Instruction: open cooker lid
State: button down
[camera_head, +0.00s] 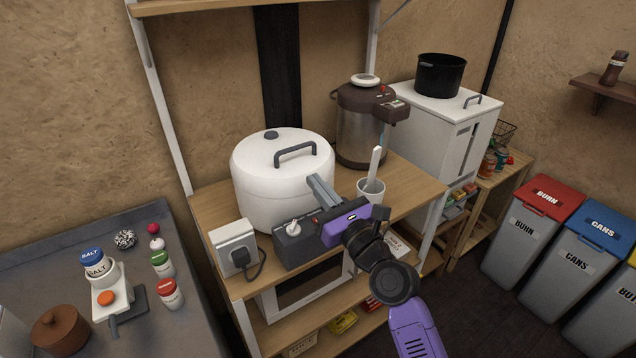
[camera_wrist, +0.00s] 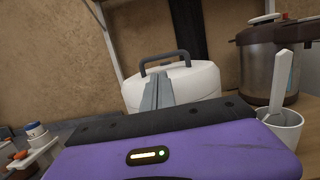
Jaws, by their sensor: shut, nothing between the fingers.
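The white cooker (camera_head: 284,186) stands on the wooden shelf, its domed lid (camera_head: 262,152) down on the body. A grey arched handle (camera_head: 296,150) and a dark round knob sit on the lid. In the wrist view the cooker (camera_wrist: 196,84) is straight ahead, with its handle (camera_wrist: 166,58) at the top. My gripper (camera_head: 316,182) is at the cooker's front right side, its fingers shut together with nothing between them. In the wrist view the fingertips (camera_wrist: 156,82) overlap the front of the cooker; whether they touch it I cannot tell. The lower front of the cooker is partly hidden by my gripper.
A white cup with a paddle (camera_head: 371,190) stands just right of my gripper, and a brown hot-water pot (camera_head: 360,130) behind it. A grey control box (camera_head: 296,246) and a white socket box (camera_head: 236,246) sit at the shelf's front edge. A shelf board (camera_head: 200,6) is overhead.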

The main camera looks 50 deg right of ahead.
aim_at(301, 173)
jog(key=p+x, duration=0.1)
jog(key=x, duration=0.6)
jog(key=shift+w+r, duration=0.1)
jog(key=shift+w, duration=0.05)
